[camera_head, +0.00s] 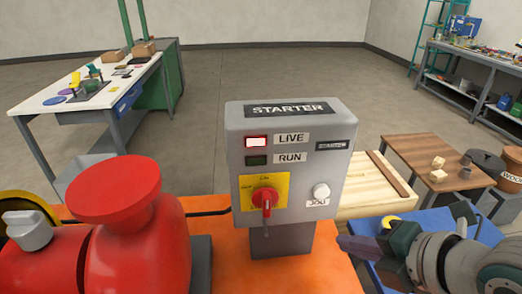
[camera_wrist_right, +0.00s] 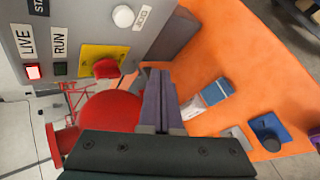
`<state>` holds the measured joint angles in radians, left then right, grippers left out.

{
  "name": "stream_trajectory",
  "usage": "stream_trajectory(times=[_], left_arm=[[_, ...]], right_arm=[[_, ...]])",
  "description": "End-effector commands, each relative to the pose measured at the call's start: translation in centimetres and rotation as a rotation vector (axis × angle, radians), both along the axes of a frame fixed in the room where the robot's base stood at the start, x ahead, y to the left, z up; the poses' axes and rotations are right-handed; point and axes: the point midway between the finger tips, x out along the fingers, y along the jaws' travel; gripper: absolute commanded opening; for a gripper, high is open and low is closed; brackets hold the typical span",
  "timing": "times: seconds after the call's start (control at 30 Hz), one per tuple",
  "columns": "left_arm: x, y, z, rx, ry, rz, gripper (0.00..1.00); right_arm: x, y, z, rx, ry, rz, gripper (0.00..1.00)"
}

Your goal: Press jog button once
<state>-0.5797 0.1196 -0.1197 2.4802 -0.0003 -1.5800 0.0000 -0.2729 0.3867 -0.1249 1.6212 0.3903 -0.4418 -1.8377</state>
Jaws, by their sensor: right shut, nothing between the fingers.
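The grey starter box (camera_head: 285,125) stands on an orange base in the middle of the head view. Its white round jog button (camera_head: 321,191) is at the lower right of the face, above a JOG label. The button also shows at the top of the right wrist view (camera_wrist_right: 123,16). My right gripper (camera_head: 345,243) is shut and empty, below and to the right of the button and apart from it. Its closed fingers (camera_wrist_right: 160,85) point towards the box in the wrist view. My left gripper is not in view.
A red rotary switch (camera_head: 266,199) sits on a yellow plate left of the button. The LIVE lamp (camera_head: 256,142) is lit; the RUN lamp (camera_head: 257,160) is dark. A red pump (camera_head: 130,235) stands at left. A wooden case (camera_head: 365,185) lies behind, at right.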

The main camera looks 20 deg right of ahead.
Motion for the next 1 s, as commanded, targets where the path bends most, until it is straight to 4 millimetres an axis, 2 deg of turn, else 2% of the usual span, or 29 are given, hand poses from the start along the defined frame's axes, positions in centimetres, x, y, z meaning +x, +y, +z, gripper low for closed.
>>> stream_trajectory(times=[0.5,0.7,1.0], left_arm=[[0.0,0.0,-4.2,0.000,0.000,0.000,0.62],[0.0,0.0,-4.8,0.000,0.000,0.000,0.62],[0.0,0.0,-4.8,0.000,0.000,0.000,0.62]], right_arm=[[6.6,-1.6,-0.3,-0.002,-0.003,0.002,0.00],[7.7,-1.9,-0.1,0.000,0.000,0.000,0.00],[7.9,-1.9,0.0,0.000,0.001,-0.001,0.00]])
